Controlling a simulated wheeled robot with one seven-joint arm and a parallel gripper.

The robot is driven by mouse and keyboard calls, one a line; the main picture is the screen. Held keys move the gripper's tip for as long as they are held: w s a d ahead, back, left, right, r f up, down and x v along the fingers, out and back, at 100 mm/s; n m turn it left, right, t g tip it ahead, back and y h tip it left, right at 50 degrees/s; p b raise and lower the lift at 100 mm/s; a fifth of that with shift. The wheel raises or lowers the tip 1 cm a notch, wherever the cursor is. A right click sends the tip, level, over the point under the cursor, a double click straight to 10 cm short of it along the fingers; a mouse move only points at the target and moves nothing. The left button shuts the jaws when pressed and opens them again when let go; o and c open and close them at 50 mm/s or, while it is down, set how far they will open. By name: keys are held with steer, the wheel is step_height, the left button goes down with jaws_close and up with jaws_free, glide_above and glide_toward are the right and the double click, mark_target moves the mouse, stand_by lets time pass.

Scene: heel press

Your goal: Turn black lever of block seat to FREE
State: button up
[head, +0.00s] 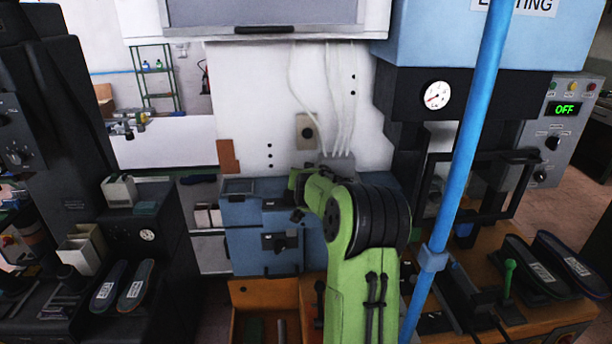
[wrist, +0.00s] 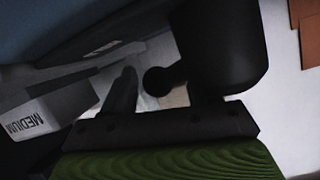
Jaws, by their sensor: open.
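A black ball-ended lever (wrist: 157,80) shows in the wrist view, its short stem running right towards a large dark rounded part (wrist: 220,50). My gripper (head: 297,198) is open at the blue machine in the head view, at the end of my green arm. In the wrist view one dark finger stands left of the ball, with a gap between them. I cannot tell whether the dark part on the right is a finger or part of the machine. The lever is not clearly seen in the head view, and no FREE mark is readable.
The blue machine (head: 245,245) stands in the middle, with an orange-brown tray (head: 250,291) below it. A grey block (wrist: 35,110) marked MEDIUM is left in the wrist view. A blue pole (head: 465,150) rises right of my arm. A green-knobbed lever (head: 509,270) stands further right.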

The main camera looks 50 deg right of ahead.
jaws_close()
stand_by(0.4)
steer(key=shift+w+a+n+t+y+b, duration=0.15)
steer(key=shift+w+n+t+y+b, duration=0.25)
steer(key=shift+n+y, duration=0.35)
steer(key=shift+w+a+n+t+y+b, duration=0.1)
steer(key=shift+w+n+t+y+b, duration=0.1)
steer(key=shift+w+n+t+y, duration=0.35)
steer(key=shift+w+a+n+t+y, duration=0.3)
steer(key=shift+w+n+y, duration=0.05)
steer(key=shift+n+y, duration=0.5)
steer(key=shift+w+a+n+t+y, duration=0.3)
steer(key=shift+n+y, duration=0.45)
steer(key=shift+y, duration=0.2)
jaws_free()
steer(key=b+v, duration=0.2)
steer(key=v, duration=1)
